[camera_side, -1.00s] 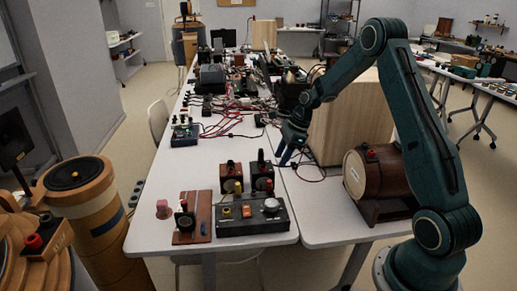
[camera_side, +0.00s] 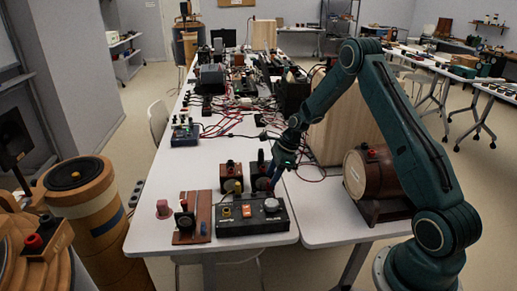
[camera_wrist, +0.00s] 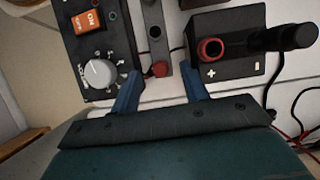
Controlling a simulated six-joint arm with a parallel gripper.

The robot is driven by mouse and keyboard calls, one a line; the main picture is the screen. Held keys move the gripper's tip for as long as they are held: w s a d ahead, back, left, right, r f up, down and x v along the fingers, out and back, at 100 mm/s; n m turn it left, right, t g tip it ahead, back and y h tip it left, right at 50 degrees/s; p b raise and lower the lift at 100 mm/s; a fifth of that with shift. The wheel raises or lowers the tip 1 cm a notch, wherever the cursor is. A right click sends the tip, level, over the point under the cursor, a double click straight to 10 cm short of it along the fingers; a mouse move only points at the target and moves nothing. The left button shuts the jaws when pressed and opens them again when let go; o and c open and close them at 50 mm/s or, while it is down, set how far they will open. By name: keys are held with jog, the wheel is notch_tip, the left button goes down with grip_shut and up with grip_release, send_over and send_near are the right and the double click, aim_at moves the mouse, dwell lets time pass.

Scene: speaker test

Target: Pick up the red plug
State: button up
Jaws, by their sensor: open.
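A small red piece, perhaps the red plug (camera_wrist: 160,69), shows between the fingertips at the end of a narrow grey strip. I cannot tell how far below the fingers it is. A red ring-shaped socket (camera_wrist: 211,48) marked with a plus sits on a black box to its right. In the side view I cannot make out the small red piece for certain.
A black control box (camera_side: 228,226) with an orange switch and a grey knob (camera_side: 271,205) stands at the table's front. A wooden barrel (camera_side: 362,177) and a large wooden block (camera_side: 345,115) stand to the right. A reddish cylinder (camera_side: 162,209) stands at left. Red cables lie behind.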

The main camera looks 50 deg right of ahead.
aim_at(269, 181)
jog(key=shift+x, duration=1.65)
jog(key=shift+d, duration=0.1)
grip_shut()
